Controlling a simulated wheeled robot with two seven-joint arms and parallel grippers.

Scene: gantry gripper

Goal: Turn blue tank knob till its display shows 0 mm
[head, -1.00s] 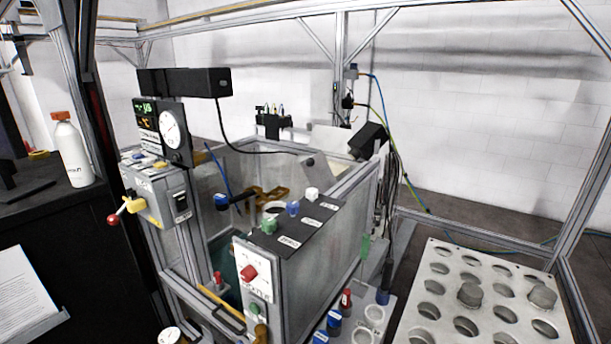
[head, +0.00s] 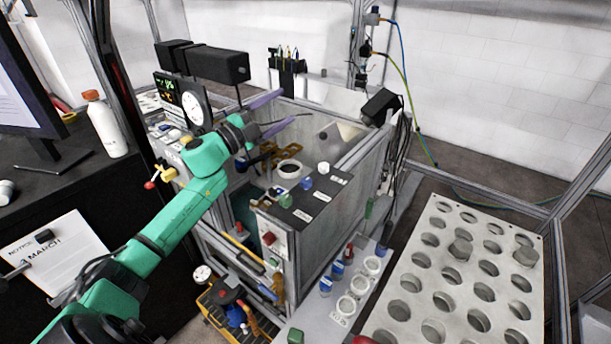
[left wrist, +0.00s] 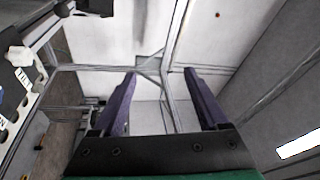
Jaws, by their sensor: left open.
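The blue knob (head: 306,184) stands on the dark top panel (head: 299,208) of the tank, between a green knob (head: 285,200) and a white knob (head: 323,168). Small white labels lie beside the knobs. The display (head: 168,86) with green and yellow characters is at the upper left, too small to read. My left gripper (head: 290,105) has its purple fingers spread and empty, above the tank and beyond the knobs. In the left wrist view its fingers (left wrist: 159,72) are apart, with nothing between them. My right gripper is not in view.
A round gauge (head: 192,108) sits beside the display. A black box (head: 205,62) overhangs the tank's back left, and another dark box (head: 381,106) is at its right. A perforated plate (head: 410,290) is at the right. A white bottle (head: 105,128) stands on the left bench.

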